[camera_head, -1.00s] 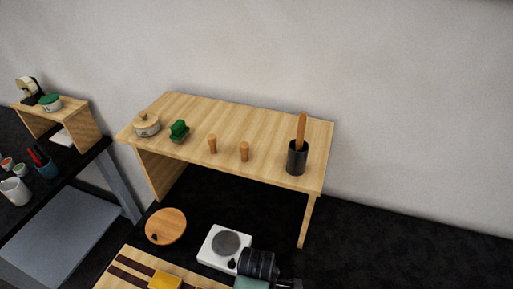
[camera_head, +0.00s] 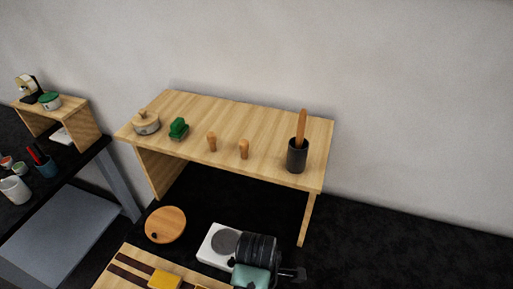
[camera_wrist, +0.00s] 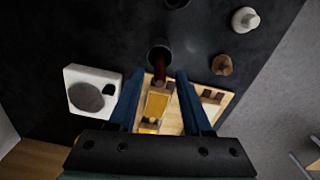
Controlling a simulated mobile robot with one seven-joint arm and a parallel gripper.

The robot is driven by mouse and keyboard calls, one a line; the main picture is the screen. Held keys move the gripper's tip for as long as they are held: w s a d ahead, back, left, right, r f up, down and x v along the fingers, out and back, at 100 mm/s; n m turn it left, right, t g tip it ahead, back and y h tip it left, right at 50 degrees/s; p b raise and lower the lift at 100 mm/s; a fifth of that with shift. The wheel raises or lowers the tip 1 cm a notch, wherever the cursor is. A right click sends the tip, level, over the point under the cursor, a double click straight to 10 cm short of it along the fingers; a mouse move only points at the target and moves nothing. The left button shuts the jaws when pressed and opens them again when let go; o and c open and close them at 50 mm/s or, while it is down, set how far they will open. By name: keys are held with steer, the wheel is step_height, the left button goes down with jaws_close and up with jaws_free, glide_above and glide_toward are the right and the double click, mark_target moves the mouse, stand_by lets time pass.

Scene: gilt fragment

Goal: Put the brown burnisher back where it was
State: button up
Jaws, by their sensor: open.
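In the wrist view, a dark reddish-brown stick (camera_wrist: 159,76), which looks like the burnisher, reaches from a dark round cup (camera_wrist: 160,53) toward me. My gripper (camera_wrist: 160,82) is open, with its two blue fingers on either side of the stick. I cannot tell whether either finger touches it. In the head view, my fingertips are hidden below the dark wrist. A lighter orange-brown stick (camera_head: 301,124) stands upright in another dark cup (camera_head: 297,157) at the right end of the wooden shelf (camera_head: 240,120).
A white scale (camera_wrist: 93,90) lies left of my fingers. A wooden board (camera_wrist: 226,98) with yellow blocks (camera_wrist: 156,104) lies beneath. A brown knob-like thing (camera_wrist: 222,65) and a white one (camera_wrist: 245,19) stand right of the cup. A round wooden disc (camera_head: 166,225) lies before the shelf.

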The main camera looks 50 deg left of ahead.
step_height(320, 180, up, 7)
steer(key=shift+r+p, duration=0.1)
steer(key=shift+p, duration=0.3)
steer(key=w+r+m+t+y, duration=0.4)
steer(key=w+r+m+t, duration=0.4)
steer(key=w+r, duration=0.9)
steer(key=w+d+r+m+t, duration=0.3)
steer(key=r, duration=0.5)
steer(key=w+d+r+m+t, duration=0.2)
steer(key=d+r+m+t, duration=0.1)
steer(key=r, duration=0.5)
steer(key=s+d+r+m+t, duration=0.1)
steer(key=d+r+m+t, duration=0.2)
steer(key=r, duration=0.4)
steer(key=d+r+m+t, duration=0.2)
steer(key=d+r+t, duration=0.15)
steer(key=r, duration=0.45)
steer(key=s+d+r+m+t+h, duration=0.2)
steer(key=s+d+r+m+t, duration=0.1)
steer(key=r, duration=0.4)
steer(key=s+d+r+m+t+h, duration=0.2)
steer(key=s+d+r+m+t, duration=0.2)
steer(key=s+r, duration=0.4)
steer(key=shift+s+d, duration=0.15)
steer(key=shift+d, duration=0.65)
